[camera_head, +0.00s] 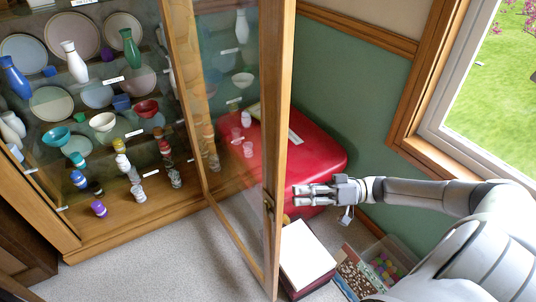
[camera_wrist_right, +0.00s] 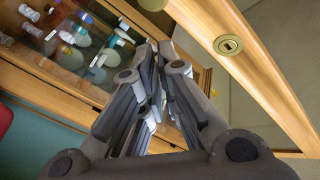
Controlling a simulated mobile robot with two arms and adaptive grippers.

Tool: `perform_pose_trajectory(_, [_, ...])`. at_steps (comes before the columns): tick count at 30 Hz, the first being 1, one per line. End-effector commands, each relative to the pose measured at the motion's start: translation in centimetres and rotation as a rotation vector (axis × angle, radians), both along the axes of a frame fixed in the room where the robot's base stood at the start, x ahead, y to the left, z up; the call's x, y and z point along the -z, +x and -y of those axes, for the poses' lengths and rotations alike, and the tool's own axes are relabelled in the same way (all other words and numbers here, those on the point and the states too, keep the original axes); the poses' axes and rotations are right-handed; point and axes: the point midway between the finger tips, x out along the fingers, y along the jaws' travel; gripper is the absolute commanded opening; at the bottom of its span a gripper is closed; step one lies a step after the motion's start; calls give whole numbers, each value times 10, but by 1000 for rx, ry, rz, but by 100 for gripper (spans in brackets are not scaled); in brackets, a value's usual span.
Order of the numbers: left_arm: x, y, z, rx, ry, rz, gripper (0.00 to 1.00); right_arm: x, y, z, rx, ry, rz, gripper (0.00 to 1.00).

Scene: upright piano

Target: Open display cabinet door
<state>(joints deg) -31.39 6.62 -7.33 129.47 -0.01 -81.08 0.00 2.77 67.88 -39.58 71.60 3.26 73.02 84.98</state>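The display cabinet (camera_head: 130,228) stands at the left in the head view, with shelves of vases, plates and bowls. Its glazed wooden door (camera_head: 277,130) stands swung open, out from the cabinet front. A small keyhole plate (camera_wrist_right: 228,44) shows on the door's wooden frame in the right wrist view. My right gripper (camera_head: 299,195) is beside the door's outer edge, on its right in the head view. Its fingers (camera_wrist_right: 156,55) look drawn together with nothing between them, and the door frame lies outside them. Whether a finger touches the door is unclear. My left gripper is not in view.
A red case (camera_head: 315,150) lies behind the door against the green wall. A window (camera_head: 455,90) is at the right. Carpet before the cabinet is clear.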

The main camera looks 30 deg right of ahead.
Motion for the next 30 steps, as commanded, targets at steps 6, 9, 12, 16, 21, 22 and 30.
perform_pose_trajectory(6, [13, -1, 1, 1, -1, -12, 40, -38, 32, 28, 163, 291, -453, 0])
perform_pose_trajectory(9, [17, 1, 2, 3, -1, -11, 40, -48, 41, 37, 214, 406, -600, 0])
perform_pose_trajectory(12, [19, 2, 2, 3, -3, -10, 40, -53, 47, 42, 245, 486, -694, 0])
perform_pose_trajectory(16, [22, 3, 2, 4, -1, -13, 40, -56, 51, 44, 260, 531, -743, 0])
perform_pose_trajectory(21, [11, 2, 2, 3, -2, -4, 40, -56, 64, 30, 257, 535, -744, 0])
perform_pose_trajectory(22, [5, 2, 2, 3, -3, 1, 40, -56, 68, 26, 257, 537, -743, 0])
perform_pose_trajectory(30, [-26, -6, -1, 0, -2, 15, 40, -56, 110, -15, 255, 534, -740, 0])
